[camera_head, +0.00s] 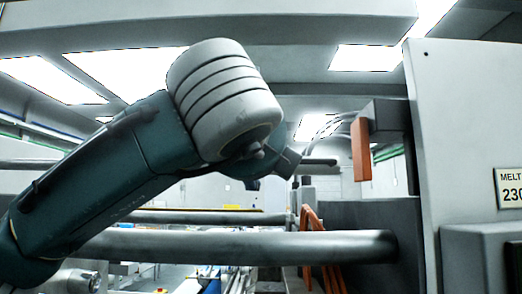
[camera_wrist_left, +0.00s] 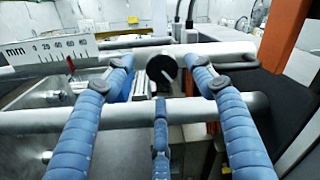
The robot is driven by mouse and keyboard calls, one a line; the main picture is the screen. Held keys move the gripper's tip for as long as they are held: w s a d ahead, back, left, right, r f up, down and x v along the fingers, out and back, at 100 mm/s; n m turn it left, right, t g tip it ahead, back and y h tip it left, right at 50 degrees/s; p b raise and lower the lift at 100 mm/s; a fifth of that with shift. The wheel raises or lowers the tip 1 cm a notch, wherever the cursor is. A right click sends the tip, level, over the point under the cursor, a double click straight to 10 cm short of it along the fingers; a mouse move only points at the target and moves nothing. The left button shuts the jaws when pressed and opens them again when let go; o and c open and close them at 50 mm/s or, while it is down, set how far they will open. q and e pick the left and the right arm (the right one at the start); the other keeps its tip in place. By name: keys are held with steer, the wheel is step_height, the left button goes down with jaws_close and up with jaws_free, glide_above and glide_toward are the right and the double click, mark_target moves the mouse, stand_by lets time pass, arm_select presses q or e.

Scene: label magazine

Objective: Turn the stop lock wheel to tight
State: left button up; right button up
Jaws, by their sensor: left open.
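My left gripper (camera_wrist_left: 160,80) is open, with two blue fingers spread at left and right and a third low in the middle. A dark round disc (camera_wrist_left: 161,68) shows between the fingertips, facing me, on a grey bar. It may be the stop lock wheel, but I cannot tell for sure. No finger visibly closes on it, and I cannot tell its turn. A white mm scale (camera_wrist_left: 45,50) with a red pointer (camera_wrist_left: 70,63) is at the left. In the head view my left gripper (camera_head: 270,170) is mostly hidden behind my own wrist. My right gripper is not in view.
Thick grey bars (camera_head: 240,246) cross the machine in the head view. An orange block (camera_head: 361,150) hangs at the right beside a grey cabinet (camera_head: 462,110). An orange upright (camera_wrist_left: 285,35) stands close to the right finger in the wrist view.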

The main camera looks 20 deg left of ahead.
arm_select(q)
steer(key=p+x, duration=0.1)
steer(key=x, duration=0.3)
steer(key=shift+p, duration=0.3)
steer(key=shift+c, duration=1)
steer(key=c, duration=0.9)
steer(key=shift+s+m+b, duration=0.1)
steer(key=shift+m+b, duration=0.3)
steer(key=shift+b, duration=0.05)
